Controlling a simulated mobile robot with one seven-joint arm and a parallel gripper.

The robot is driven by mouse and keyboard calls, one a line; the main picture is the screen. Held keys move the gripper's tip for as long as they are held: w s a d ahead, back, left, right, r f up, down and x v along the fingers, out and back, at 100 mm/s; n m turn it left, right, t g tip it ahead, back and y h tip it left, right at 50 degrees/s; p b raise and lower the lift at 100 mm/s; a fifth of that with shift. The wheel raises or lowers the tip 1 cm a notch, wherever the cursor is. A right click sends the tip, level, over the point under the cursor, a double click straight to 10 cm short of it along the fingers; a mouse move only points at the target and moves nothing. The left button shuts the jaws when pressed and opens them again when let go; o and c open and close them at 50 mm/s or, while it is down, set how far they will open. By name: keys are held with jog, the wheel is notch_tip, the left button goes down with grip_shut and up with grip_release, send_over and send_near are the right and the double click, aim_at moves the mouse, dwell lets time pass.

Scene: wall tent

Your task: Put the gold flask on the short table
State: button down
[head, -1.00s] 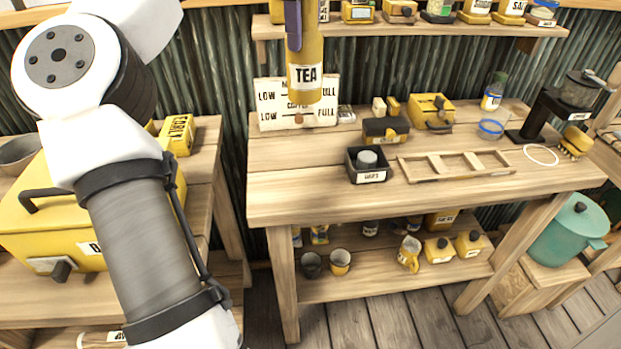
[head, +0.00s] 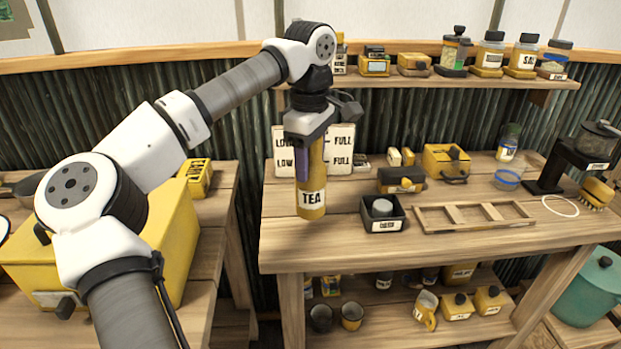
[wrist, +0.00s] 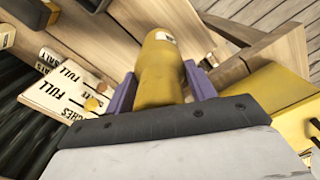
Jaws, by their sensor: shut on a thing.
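The gold flask (head: 311,185) is a tall yellow cylinder with a white TEA label near its lower end. My gripper (head: 304,160) has purple fingers and is shut on the flask's upper part, holding it upright. The flask's base appears over the left front part of a wooden table (head: 340,247); I cannot tell whether it touches the top. In the wrist view the flask (wrist: 160,70) sits between the two purple fingers of my gripper (wrist: 162,88).
A black bin (head: 384,224) and a wooden frame (head: 474,229) lie right of the flask. A LOW/FULL sign (head: 341,150) stands behind it. A yellow box (head: 165,235) is on the left table. Jars line the wall shelf (head: 430,78). The front strip of the middle table is clear.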

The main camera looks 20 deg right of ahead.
aim_at(310, 180)
jog(key=shift+f, duration=2.3)
jog(key=c, duration=0.5)
grip_release()
jog(key=shift+f, duration=0.1)
notch_tip(310, 180, up, 12)
jog(key=shift+r, duration=0.2)
